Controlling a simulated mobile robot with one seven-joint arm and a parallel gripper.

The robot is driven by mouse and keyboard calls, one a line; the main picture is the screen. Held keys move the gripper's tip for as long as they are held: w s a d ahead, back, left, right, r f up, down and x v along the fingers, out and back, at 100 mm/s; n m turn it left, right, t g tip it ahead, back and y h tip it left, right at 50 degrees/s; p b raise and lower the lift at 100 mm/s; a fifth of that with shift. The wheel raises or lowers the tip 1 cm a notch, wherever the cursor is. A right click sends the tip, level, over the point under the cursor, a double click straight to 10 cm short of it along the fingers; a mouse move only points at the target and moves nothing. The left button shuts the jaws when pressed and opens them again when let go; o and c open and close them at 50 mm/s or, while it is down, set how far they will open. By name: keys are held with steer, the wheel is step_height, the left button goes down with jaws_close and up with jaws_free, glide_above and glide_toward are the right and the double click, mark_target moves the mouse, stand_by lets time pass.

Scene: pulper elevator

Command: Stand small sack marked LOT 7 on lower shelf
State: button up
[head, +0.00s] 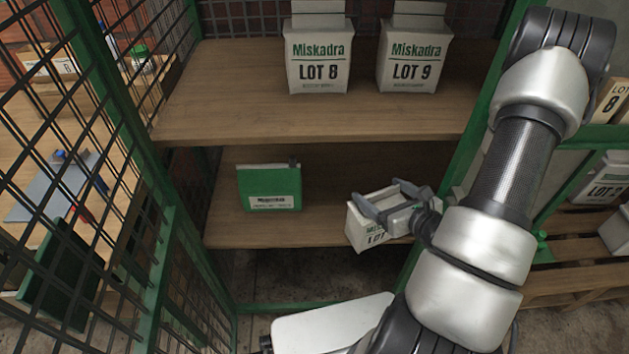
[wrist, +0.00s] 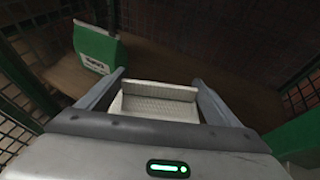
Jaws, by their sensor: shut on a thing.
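A small white sack (head: 368,228) with green and black print is held in my gripper (head: 395,197), which is shut on it. The letters "LOT" show on its front, but the number is hidden or too small to read. In the wrist view the sack's pale top (wrist: 158,100) sits between my two fingers (wrist: 160,95). In the head view the sack appears at the front right of the lower shelf (head: 235,232), overlapping its front edge. I cannot tell whether it touches the shelf. It looks slightly tilted.
A green sack (head: 268,188) stands on the lower shelf at left, also in the wrist view (wrist: 95,48). White sacks LOT 8 (head: 319,62) and LOT 9 (head: 413,62) stand on the upper shelf (head: 310,118). Green mesh sides (head: 140,160) bound the left. The lower shelf's middle is clear.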

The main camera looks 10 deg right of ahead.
steer(key=w+r+b+x, duration=0.1)
steer(key=r+b+x, duration=0.2)
steer(key=x, duration=1.4)
steer(key=shift+w+a, duration=0.2)
steer(key=shift+w, duration=0.2)
steer(key=shift+f, duration=0.1)
steer(key=o, duration=2)
steer(key=shift+s+f, duration=0.1)
steer(key=p+v, duration=0.2)
steer(key=v, duration=1)
steer(key=shift+r, duration=0.25)
